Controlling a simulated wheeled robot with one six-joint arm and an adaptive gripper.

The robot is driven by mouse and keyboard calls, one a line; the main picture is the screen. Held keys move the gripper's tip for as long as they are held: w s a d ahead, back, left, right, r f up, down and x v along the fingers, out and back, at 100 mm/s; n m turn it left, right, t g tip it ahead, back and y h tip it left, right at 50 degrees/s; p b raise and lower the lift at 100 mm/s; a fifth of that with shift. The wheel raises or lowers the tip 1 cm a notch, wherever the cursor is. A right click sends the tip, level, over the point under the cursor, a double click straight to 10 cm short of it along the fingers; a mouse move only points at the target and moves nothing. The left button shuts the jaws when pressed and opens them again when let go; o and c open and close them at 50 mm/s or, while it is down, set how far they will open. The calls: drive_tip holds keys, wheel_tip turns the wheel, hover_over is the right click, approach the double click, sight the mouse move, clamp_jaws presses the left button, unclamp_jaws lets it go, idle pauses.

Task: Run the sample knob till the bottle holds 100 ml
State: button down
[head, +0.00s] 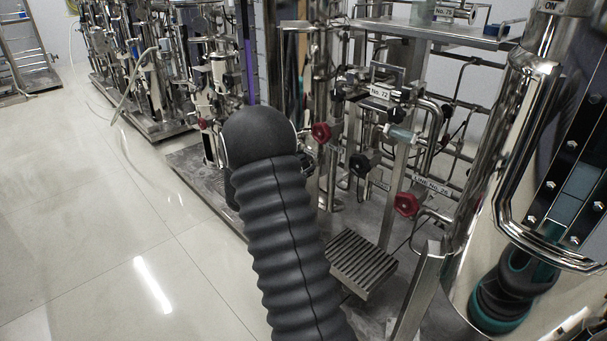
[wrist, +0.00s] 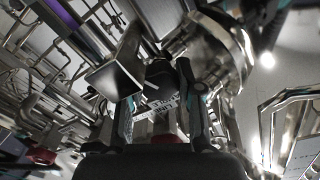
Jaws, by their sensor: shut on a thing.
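My gripper (wrist: 158,92) shows in the wrist view with its two dark fingers on either side of a dark knob-like part (wrist: 159,72), and it is shut on it. A label plate (wrist: 163,118) with unreadable print lies between the fingers. I cannot tell from the print whether the held part is the sample knob. No bottle or its level can be made out in either view.
In the head view, red knobs (head: 407,204) and (head: 321,132) and a black knob (head: 360,163) sit on the pipework. A slatted grate (head: 362,264) stands low in front. Thick steel pipe (head: 497,140) rises at right. Open floor (head: 90,225) lies left.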

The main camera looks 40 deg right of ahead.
drive_tip(key=m+b, duration=0.2)
drive_tip(key=shift+f+m+b, duration=0.2)
drive_tip(key=shift+m+b, duration=0.1)
drive_tip(key=shift+b, duration=0.1)
drive_tip(key=shift+r+m+b, duration=0.2)
drive_tip(key=shift+m+b, duration=0.35)
drive_tip(key=shift+m, duration=0.85)
drive_tip(key=c, duration=0.7)
unclamp_jaws()
drive_tip(key=shift+c, duration=0.2)
